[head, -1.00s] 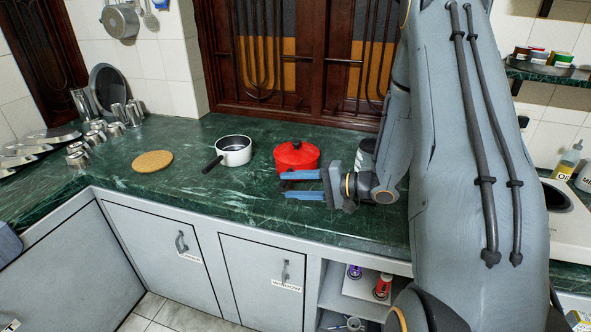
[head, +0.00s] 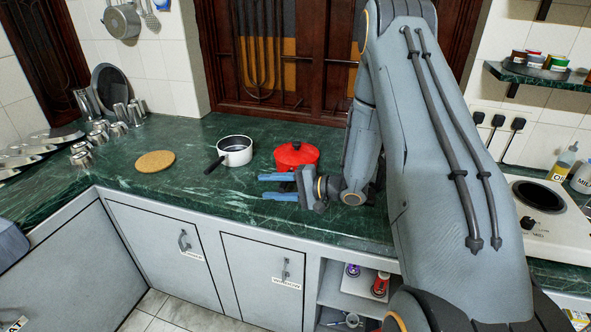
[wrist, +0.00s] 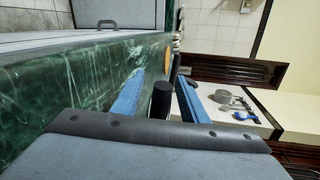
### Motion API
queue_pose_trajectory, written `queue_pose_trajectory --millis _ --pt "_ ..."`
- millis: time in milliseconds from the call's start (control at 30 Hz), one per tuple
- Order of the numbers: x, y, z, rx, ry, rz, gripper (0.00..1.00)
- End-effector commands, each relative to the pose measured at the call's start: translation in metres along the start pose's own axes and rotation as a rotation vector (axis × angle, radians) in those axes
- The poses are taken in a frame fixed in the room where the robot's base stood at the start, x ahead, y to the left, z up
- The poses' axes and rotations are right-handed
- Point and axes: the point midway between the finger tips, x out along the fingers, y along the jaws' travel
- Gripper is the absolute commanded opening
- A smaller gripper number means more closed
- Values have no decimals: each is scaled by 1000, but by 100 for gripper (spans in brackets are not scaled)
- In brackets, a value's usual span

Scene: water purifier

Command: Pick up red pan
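The red pan (head: 297,154) has a lid and sits on the green counter, near its middle. My gripper (head: 265,186) is open, in front of the pan, with its blue fingers pointing left. A dark handle end (head: 287,186) shows between the fingers in the head view. In the wrist view a black cylinder (wrist: 162,100), which looks like the pan's handle, stands between the two blue fingers of my gripper (wrist: 163,85). The fingers do not visibly close on it. The red body of the pan does not show in the wrist view.
A white saucepan (head: 236,152) with a black handle stands left of the red pan. A round cork mat (head: 155,161) lies farther left, with metal cups (head: 120,113) beyond. A stove (head: 540,205) is at the right. The counter front (head: 180,197) is clear.

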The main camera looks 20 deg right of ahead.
Motion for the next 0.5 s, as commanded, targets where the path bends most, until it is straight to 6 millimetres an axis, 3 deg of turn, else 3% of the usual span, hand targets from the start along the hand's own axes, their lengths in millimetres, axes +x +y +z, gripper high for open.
queue_pose_trajectory --millis 33,267,500 --pt "0 0 0 0 0 0 38" --pt "0 0 0 0 -1 0 0" --pt "0 -1 0 -3 -1 -1 0"
